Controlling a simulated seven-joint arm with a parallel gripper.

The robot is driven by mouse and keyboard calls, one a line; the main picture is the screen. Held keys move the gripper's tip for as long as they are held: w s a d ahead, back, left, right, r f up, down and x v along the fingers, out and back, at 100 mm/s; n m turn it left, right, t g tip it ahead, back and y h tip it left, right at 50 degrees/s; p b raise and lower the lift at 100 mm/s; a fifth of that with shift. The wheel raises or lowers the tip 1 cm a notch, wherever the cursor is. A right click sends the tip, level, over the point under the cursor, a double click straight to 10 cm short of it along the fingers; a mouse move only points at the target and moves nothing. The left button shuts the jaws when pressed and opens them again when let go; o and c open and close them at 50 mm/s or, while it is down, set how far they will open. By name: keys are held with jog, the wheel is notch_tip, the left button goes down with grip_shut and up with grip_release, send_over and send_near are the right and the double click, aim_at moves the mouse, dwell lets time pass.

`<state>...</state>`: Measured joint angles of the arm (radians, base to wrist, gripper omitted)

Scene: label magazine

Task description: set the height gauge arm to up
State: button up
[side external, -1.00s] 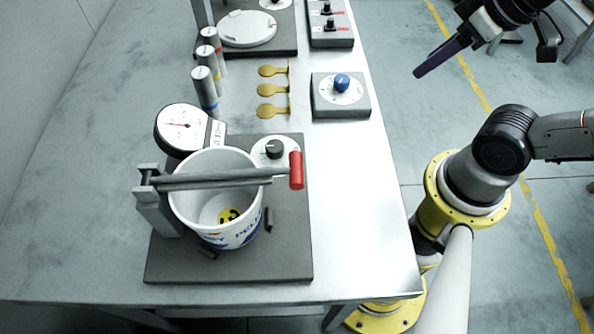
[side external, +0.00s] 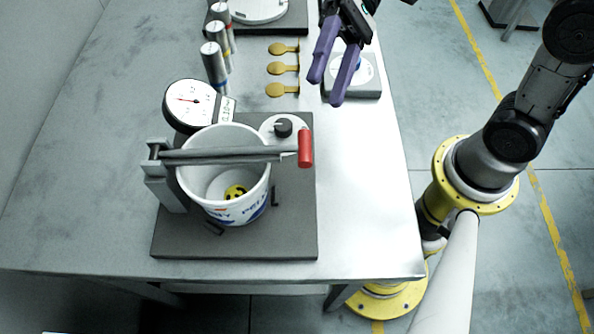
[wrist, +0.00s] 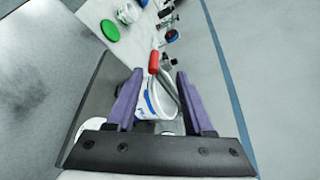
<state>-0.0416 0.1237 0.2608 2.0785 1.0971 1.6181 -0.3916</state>
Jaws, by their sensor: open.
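The height gauge arm (side external: 230,154) is a grey bar lying roughly level across the top of a white bucket (side external: 222,180). It runs from a grey post (side external: 166,180) on the left to a red handle (side external: 305,149) on the right. A dial gauge (side external: 192,105) stands behind the bucket. My gripper (side external: 333,90) has purple fingers, apart and empty, above the table beyond the red handle and not touching it. In the wrist view the red handle (wrist: 154,62) shows between and ahead of my fingers (wrist: 160,95).
A dark base plate (side external: 235,245) carries the gauge, bucket and a black knob (side external: 283,128). Several yellow tags (side external: 284,69) and upright cylinders (side external: 215,65) stand further back. A grey box (side external: 366,80) with a dial sits partly behind my gripper. The table's front right is clear.

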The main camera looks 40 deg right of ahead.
jog(key=f+x, duration=0.1)
jog(key=x, duration=1.3)
grip_shut()
jog(key=shift+d, duration=0.1)
dwell(1.2)
